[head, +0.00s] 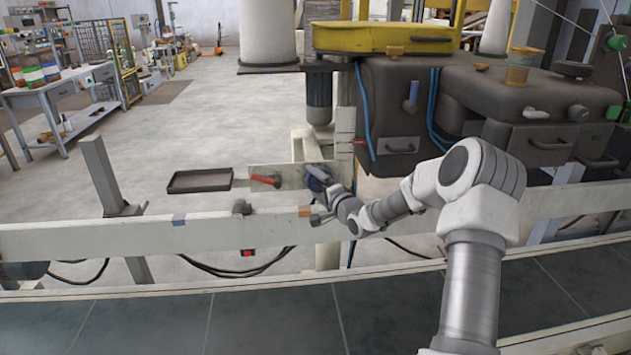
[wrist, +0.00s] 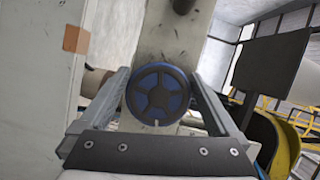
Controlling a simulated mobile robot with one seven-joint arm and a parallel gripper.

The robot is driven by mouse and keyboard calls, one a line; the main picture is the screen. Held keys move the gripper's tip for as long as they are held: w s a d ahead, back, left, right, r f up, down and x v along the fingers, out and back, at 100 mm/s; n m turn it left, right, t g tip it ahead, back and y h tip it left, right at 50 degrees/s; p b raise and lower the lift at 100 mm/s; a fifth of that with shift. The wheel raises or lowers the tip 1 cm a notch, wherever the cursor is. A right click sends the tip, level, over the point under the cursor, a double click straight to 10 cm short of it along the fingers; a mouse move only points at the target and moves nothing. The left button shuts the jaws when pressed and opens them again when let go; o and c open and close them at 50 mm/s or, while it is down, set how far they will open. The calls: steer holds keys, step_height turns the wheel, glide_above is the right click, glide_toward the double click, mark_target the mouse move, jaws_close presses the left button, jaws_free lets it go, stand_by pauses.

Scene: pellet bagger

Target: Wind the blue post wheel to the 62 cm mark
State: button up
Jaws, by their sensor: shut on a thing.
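The blue post wheel (wrist: 157,92) has a dark spoked hub and sits on a pale, scuffed post (wrist: 165,40) in the wrist view. My gripper (wrist: 160,84) is shut on the wheel, one finger on each side of its rim. In the head view the wheel (head: 317,176) is small and partly hidden by my gripper (head: 320,183), which reaches it from the right. A small light mark shows at the wheel's lower edge in the wrist view. No scale or 62 cm mark is readable.
A long pale rail (head: 120,236) crosses in front, with an orange patch (head: 305,211) close to my wrist. A shallow black tray (head: 200,181) and a red-handled part (head: 265,180) lie left of the wheel. A dark machine body (head: 480,95) stands at the right.

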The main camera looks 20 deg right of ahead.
steer(key=shift+d+f+n, duration=0.1)
steer(key=shift+d+n, duration=0.05)
steer(key=shift+n, duration=0.25)
stand_by(0.3)
steer(key=o, duration=0.9)
steer(key=shift+o, duration=0.2)
steer(key=shift+s, duration=0.1)
steer(key=p+v, duration=0.4)
steer(key=v, duration=1.3)
steer(key=shift+r, duration=0.35)
steer(key=shift+s, duration=0.1)
